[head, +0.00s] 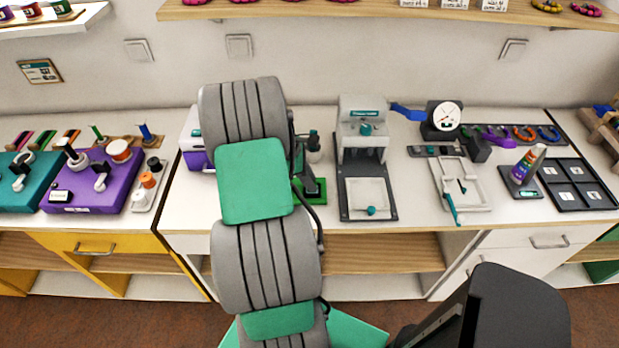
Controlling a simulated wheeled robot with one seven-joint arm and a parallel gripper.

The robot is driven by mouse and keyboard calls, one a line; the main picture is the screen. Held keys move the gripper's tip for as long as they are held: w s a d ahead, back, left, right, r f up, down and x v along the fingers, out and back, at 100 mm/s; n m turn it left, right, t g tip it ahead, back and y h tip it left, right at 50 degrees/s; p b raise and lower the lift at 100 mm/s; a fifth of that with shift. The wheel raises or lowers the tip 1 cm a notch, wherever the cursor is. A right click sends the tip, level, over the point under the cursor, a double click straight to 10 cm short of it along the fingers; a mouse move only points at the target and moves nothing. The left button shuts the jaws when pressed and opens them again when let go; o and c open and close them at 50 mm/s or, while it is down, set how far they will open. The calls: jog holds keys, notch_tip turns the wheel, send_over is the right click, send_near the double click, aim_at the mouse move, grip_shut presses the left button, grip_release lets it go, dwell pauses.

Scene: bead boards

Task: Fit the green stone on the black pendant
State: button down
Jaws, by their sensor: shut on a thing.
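My arm reaches up the middle of the head view to the counter, and its links hide the end of it. I cannot make out my gripper or what it holds. I cannot pick out the green stone or the black pendant. A small black object (313,186) stands on a green base (327,198) just right of my arm, partly hidden by it; I cannot tell what it is.
A grey press (362,130) stands right of my arm. Further right are a white tray (480,205), a dial gauge (443,117), a ring cone (526,165) and a black sorting tray (577,203). Purple (95,190) and teal (20,198) boards lie left. A shelf (345,8) overhangs the back.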

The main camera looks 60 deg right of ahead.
jog(key=c, duration=0.7)
grip_release()
jog(key=shift+c, duration=0.2)
notch_tip(320, 180, up, 7)
jog(key=p, duration=0.7)
dwell(1.0)
